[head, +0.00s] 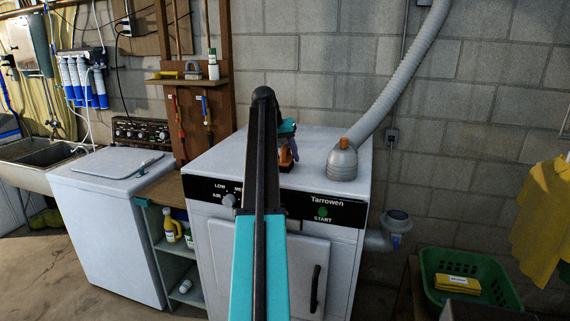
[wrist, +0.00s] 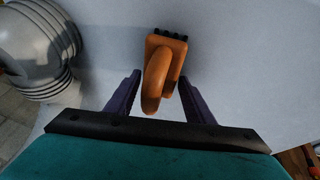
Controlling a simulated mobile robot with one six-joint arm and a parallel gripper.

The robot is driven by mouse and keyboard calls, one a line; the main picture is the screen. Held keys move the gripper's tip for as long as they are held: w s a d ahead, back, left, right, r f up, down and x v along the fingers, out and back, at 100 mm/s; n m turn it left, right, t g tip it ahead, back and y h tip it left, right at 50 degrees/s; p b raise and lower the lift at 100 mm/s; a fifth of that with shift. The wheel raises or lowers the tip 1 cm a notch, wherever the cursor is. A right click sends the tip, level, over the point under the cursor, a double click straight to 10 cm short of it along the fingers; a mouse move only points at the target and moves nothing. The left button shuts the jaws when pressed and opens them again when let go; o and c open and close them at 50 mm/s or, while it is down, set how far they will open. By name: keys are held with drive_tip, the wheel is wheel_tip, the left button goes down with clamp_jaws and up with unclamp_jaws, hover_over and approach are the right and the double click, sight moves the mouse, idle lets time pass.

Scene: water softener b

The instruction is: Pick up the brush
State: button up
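The orange brush (wrist: 172,55) with dark bristles lies on the white top of the dryer (wrist: 240,60). In the wrist view its looped handle points toward my gripper (wrist: 160,78). The two purple fingers are apart and empty, one on each side of the handle's near end. I see a gap between the handle and each finger. In the head view the brush (head: 285,157) is a small orange patch just under my gripper (head: 289,146), partly hidden by the arm.
A grey, ribbed, orange-topped fitting (head: 342,163) stands on the dryer to the brush's right in the head view, where a grey hose rises; in the wrist view the ribbed grey shape (wrist: 40,45) is at left. A block wall (head: 300,60) is behind.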

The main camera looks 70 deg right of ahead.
sight(286, 144)
drive_tip(key=c, duration=0.7)
drive_tip(key=shift+r, duration=0.1)
drive_tip(key=shift+r, duration=0.15)
drive_tip(key=c, duration=0.3)
drive_tip(key=shift+r+p, duration=1.25)
drive_tip(key=shift+r, duration=0.45)
drive_tip(key=w+a+r+p, duration=0.1)
drive_tip(key=a+p, duration=0.3)
drive_tip(key=a, duration=1.2)
drive_tip(key=shift+w, duration=0.5)
